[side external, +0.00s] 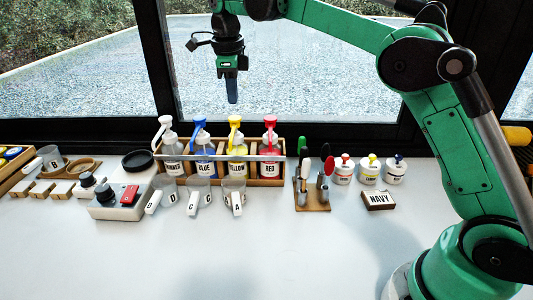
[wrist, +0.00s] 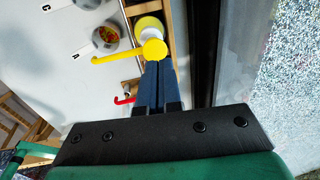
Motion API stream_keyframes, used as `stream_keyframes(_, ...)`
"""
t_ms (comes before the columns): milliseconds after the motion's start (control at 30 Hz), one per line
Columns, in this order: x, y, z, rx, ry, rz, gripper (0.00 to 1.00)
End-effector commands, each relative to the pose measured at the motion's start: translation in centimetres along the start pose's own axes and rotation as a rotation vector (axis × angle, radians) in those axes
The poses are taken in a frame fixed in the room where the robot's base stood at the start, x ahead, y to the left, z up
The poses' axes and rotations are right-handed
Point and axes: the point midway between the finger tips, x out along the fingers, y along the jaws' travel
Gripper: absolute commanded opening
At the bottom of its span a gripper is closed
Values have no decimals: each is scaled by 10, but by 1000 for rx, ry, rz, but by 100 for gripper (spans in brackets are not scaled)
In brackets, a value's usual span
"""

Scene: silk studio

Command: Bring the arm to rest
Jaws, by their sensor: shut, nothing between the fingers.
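My gripper (side external: 232,97) hangs high above the back of the table in the side view, its blue fingers pointing down. It is shut and holds nothing. In the wrist view its two blue fingers (wrist: 160,85) lie side by side. Below it in the side view, well apart, stands a wooden rack (side external: 225,178) of pump bottles with white, blue, yellow and red tops. The yellow pump top (wrist: 154,50) shows beside the fingertips in the wrist view. My green arm arches in from the right.
Cups with handles marked C (side external: 198,190) and A (side external: 234,190) stand before the rack, beside a scale-like device (side external: 120,203). A tool stand (side external: 312,203), small jars (side external: 369,170) and a NAVY block (side external: 379,201) are to the right. A window frame (side external: 300,135) runs behind. The front table is clear.

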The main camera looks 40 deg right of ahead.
Motion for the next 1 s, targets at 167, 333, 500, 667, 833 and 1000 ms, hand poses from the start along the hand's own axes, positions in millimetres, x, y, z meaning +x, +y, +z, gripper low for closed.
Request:
stream_keyframes(167,-5,-1,0,0,0,0,0)
stream_keyframes(333,-5,0,0,-2,0,0,0)
stream_keyframes(500,-13,4,-6,-142,-26,-19,0)
stream_keyframes(667,-27,22,-26,-529,-83,-89,0)
stream_keyframes(833,-29,52,-55,-1021,-114,-217,0)
stream_keyframes(1000,-15,89,-87,-1504,-86,-372,0)
